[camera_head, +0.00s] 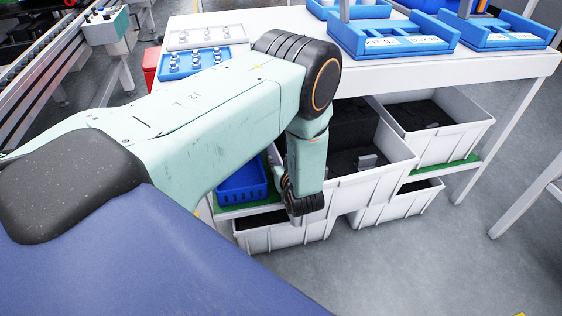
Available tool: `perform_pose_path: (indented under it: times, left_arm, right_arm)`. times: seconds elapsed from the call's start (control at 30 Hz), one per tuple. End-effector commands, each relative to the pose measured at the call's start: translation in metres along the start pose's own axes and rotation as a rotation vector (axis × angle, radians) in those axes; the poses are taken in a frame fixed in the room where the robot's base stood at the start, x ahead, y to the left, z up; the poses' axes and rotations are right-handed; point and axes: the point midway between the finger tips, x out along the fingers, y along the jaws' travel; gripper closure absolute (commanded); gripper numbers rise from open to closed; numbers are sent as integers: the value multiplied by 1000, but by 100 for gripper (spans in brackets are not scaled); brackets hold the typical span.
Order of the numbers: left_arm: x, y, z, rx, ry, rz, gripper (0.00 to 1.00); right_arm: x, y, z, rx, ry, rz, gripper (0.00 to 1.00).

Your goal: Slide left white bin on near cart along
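The near cart (475,70) is a white table with a shelf below. The left white bin (372,188) stands on that shelf, open at the top with a dark inside. A small grey piece (367,162) shows inside it; I cannot tell what it is. My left arm comes in from the left, and its wrist hangs over the bin's left side, hiding that part. My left gripper (296,207) is by the bin's left front; its fingers are mostly hidden, and contact is unclear. My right gripper is not in view.
Another white bin (455,143) stands to the right on the shelf. Two white bins (285,238) (402,208) sit lower down. A blue crate (242,186) is left of my wrist. Blue trays (392,45) lie on the tabletop. The grey floor (430,270) in front is clear.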

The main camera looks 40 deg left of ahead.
Motion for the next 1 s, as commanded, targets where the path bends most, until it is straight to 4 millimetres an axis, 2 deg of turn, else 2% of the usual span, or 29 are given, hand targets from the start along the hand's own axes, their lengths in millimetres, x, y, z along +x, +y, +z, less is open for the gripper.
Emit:
perform_pose_path:
  times: [0.17, 0.4, 0.6, 0.8, 1.0]
  left_arm:
    - [-21, 2, 0, 3, 0, 4, 64]
    - [-70, 2, 0, 4, 1, 6, 64]
    - [-101, 2, 0, 4, 1, 5, 64]
    - [-116, 1, 0, 2, 1, 2, 64]
    - [-119, 0, 0, 0, 0, 0, 64]
  right_arm:
    - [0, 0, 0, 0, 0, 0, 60]
    - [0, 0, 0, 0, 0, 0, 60]
    - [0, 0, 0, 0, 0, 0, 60]
    - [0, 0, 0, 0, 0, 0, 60]
    - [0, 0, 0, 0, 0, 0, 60]
